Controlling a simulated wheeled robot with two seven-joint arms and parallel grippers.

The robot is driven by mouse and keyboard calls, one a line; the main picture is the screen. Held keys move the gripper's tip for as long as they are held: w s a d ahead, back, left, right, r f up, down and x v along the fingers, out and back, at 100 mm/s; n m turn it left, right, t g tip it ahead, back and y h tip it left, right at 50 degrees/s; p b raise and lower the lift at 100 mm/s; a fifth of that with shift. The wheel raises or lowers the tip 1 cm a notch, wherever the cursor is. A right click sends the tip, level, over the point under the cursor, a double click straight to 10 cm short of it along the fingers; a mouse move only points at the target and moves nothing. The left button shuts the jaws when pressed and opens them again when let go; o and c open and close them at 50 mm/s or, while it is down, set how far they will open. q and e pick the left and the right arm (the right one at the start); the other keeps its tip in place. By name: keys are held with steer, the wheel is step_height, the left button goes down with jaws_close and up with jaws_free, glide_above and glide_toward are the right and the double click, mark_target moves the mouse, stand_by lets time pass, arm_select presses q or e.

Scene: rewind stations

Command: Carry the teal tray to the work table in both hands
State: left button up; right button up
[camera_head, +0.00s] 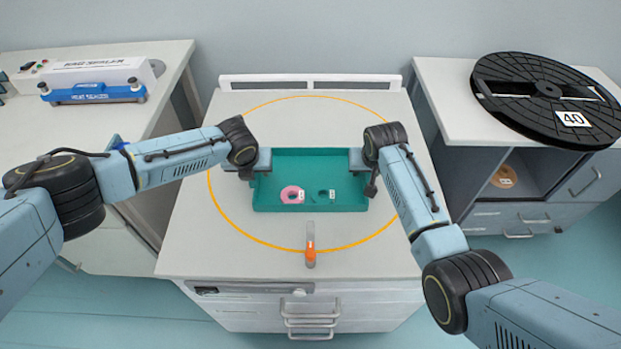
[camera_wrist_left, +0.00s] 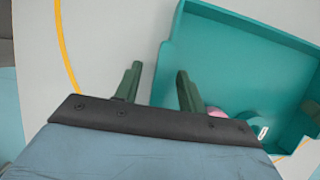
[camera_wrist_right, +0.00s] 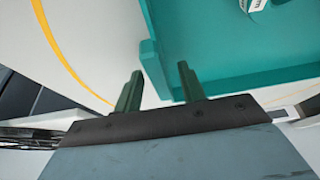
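The teal tray (camera_head: 330,160) rests inside the orange ring on the pale work table (camera_head: 240,240). In it lie a pink roll (camera_head: 291,194) with a white label and a dark teal roll (camera_head: 324,195), also labelled. My left gripper (camera_head: 250,170) is at the tray's left side; in the left wrist view its fingers (camera_wrist_left: 157,85) are apart, astride the side wall. My right gripper (camera_head: 371,178) is at the right side; in the right wrist view its fingers (camera_wrist_right: 160,88) are apart, astride the wall. I cannot tell whether the fingers touch the walls.
An orange-and-grey tool (camera_head: 310,245) lies in front of the tray near the table's front edge. A side table at left holds a white and blue sealer (camera_head: 95,80). A cabinet at right holds a large black reel (camera_head: 545,98) labelled 40.

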arm_select(q)
jaws_close()
arm_select(e)
jaws_close()
arm_select(q)
steer(key=shift+r, duration=0.15)
arm_select(e)
steer(key=shift+r, duration=0.15)
